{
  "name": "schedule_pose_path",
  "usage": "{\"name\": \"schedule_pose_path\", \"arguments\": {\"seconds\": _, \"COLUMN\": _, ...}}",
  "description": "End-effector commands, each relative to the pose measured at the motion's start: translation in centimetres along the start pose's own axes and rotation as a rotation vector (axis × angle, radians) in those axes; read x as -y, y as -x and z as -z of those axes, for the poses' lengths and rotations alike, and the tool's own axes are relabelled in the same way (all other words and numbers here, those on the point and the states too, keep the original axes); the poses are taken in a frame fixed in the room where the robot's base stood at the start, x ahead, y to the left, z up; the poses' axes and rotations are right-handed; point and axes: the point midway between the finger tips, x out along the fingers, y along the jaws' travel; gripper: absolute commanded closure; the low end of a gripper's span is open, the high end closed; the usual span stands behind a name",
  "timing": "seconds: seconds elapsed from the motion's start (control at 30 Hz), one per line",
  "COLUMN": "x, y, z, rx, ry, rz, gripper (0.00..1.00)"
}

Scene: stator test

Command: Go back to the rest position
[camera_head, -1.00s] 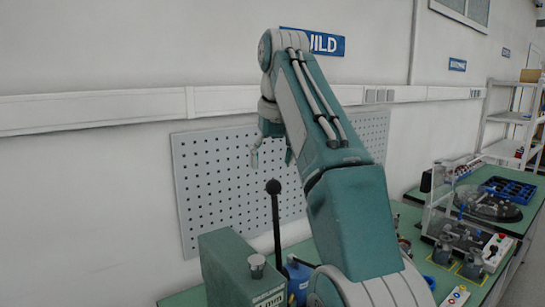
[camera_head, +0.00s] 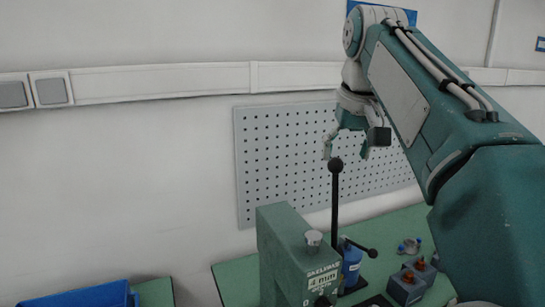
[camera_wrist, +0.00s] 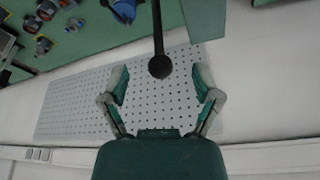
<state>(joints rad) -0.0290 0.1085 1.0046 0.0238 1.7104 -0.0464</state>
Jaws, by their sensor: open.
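My gripper (camera_head: 346,146) is raised in front of the pegboard in the head view, with my arm coming in from the right. In the wrist view my gripper (camera_wrist: 160,88) has its two fingers spread wide apart, with nothing held between them. A black lever with a round knob (camera_head: 336,166) stands just below the gripper in the head view. In the wrist view the knob (camera_wrist: 160,67) shows between the fingertips; whether it is close to them in depth I cannot tell.
A green machine marked 4 mm (camera_head: 290,255) stands on the green bench (camera_head: 235,284). A blue bin (camera_head: 95,295) is at lower left. The pegboard (camera_head: 290,150) hangs behind on the white wall.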

Motion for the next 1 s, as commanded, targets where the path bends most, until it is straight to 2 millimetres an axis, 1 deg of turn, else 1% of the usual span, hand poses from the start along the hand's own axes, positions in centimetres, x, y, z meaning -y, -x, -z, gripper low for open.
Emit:
{"name": "schedule_pose_path", "arguments": {"seconds": 0.03, "x": 0.0, "y": -0.2, "z": -1.1, "rx": -0.008, "ry": -0.005, "rz": -0.002, "gripper": 0.19}}
{"name": "schedule_pose_path", "arguments": {"seconds": 0.23, "x": -0.2, "y": -2.1, "z": -5.3, "rx": -0.042, "ry": -0.021, "rz": -0.010, "gripper": 0.19}}
{"name": "schedule_pose_path", "arguments": {"seconds": 0.47, "x": -0.3, "y": -5.5, "z": -11.2, "rx": -0.080, "ry": -0.039, "rz": -0.019, "gripper": 0.19}}
{"name": "schedule_pose_path", "arguments": {"seconds": 0.67, "x": -0.3, "y": -9.5, "z": -16.9, "rx": -0.113, "ry": -0.052, "rz": -0.027, "gripper": 0.19}}
{"name": "schedule_pose_path", "arguments": {"seconds": 0.9, "x": -0.2, "y": -15.3, "z": -24.3, "rx": -0.152, "ry": -0.067, "rz": -0.035, "gripper": 0.19}}
{"name": "schedule_pose_path", "arguments": {"seconds": 1.0, "x": -0.2, "y": -17.3, "z": -26.7, "rx": -0.165, "ry": -0.071, "rz": -0.038, "gripper": 0.19}}
